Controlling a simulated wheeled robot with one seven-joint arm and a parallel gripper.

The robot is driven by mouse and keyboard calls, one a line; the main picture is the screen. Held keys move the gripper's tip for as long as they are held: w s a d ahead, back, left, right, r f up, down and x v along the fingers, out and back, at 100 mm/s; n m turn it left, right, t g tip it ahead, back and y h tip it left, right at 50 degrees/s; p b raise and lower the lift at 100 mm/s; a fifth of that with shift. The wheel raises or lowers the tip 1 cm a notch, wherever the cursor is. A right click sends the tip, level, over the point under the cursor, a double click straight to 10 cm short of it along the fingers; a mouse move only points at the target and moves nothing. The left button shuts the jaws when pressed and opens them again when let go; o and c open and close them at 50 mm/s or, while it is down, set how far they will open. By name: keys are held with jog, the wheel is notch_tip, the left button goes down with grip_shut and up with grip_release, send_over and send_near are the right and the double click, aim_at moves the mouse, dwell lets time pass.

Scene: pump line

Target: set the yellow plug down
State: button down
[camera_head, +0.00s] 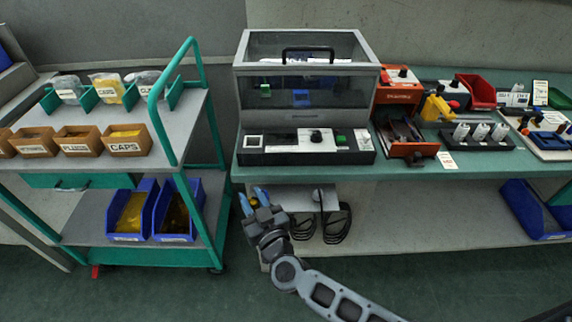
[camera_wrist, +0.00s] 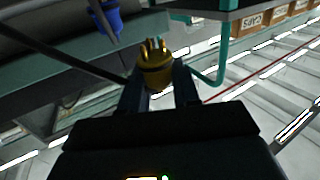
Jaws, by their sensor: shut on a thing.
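The yellow plug (camera_wrist: 154,68) is held between the two fingers of my gripper (camera_wrist: 160,88) in the wrist view, with its prongs pointing away from the palm. In the head view my gripper (camera_head: 253,200) is in the air in front of the bench, between the green cart and the lower shelf. There its blue fingertips point up and left, and a small bit of yellow shows at them. The gripper is shut on the plug, and the plug touches no surface that I can see.
The green cart (camera_head: 182,130) stands to the left, with cardboard boxes on top and blue bins (camera_head: 128,212) below. The bench (camera_head: 465,168) carries a clear-lidded machine (camera_head: 305,112) and several devices. Black looped items (camera_head: 338,224) sit under it. The floor in front is open.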

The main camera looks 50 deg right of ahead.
aim_at(292, 179)
jog(key=s+d+r+m+g+h+p, duration=0.35)
jog(key=d+m+g+h, duration=0.3)
jog(key=d, duration=0.35)
jog(key=shift+n+h, duration=0.25)
jog(key=shift+h, duration=0.1)
jog(key=f+b, duration=0.2)
jog(key=b, duration=0.1)
jog(key=f+b, duration=0.2)
jog(key=b, duration=0.1)
jog(key=f+b, duration=0.3)
jog(key=shift+s+d, duration=0.15)
jog(key=shift+d, duration=0.1)
jog(key=shift+f+b, duration=0.35)
jog(key=shift+f, duration=0.2)
jog(key=c, duration=0.7)
grip_release()
jog(key=shift+c, duration=0.2)
jog(key=v, duration=0.7)
jog(key=shift+s+a, duration=0.25)
jog(key=shift+a, duration=0.05)
